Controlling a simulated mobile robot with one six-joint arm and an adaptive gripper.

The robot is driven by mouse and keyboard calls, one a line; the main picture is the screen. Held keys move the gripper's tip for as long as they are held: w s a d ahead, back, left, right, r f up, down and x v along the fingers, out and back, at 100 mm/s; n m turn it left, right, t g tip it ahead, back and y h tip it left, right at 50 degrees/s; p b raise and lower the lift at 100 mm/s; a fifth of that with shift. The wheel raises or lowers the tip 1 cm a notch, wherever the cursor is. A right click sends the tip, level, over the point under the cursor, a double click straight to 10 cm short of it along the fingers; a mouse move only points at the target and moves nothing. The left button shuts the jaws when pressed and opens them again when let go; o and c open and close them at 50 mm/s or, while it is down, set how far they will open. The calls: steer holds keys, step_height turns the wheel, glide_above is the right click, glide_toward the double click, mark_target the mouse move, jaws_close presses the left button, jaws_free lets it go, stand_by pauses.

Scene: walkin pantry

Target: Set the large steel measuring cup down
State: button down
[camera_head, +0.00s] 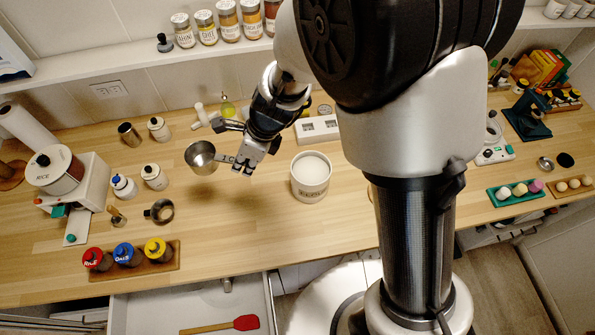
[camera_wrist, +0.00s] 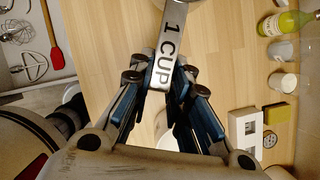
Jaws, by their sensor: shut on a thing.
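The large steel measuring cup (camera_head: 201,157) is held by my gripper (camera_head: 240,163) above the wooden counter, left of a white canister. In the wrist view, my gripper (camera_wrist: 160,85) is shut on the cup's flat steel handle (camera_wrist: 168,45), which is marked "1 CUP". The cup's bowl is mostly beyond the top edge of the wrist view. In the head view the bowl's opening faces up, and a shadow lies on the counter to the lower right of it.
The white canister (camera_head: 311,176) stands right of my gripper. A tray with red, blue and yellow lidded jars (camera_head: 126,256) is at the front left. Bare counter (camera_head: 230,225) lies below the cup.

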steer(key=shift+s+f, duration=0.1)
steer(key=shift+f, duration=0.05)
step_height(320, 180, down, 20)
steer(key=b, duration=1.1)
steer(key=shift+b, duration=0.4)
steer(key=c, duration=1.5)
jaws_free()
steer(key=shift+r+p, duration=0.4)
steer(key=shift+r, duration=0.05)
steer(key=p+v, duration=0.5)
steer(key=v, duration=0.6)
steer(key=shift+s+d+r+p, duration=0.1)
steer(key=shift+d+r+p, duration=0.1)
steer(key=shift+p, duration=0.1)
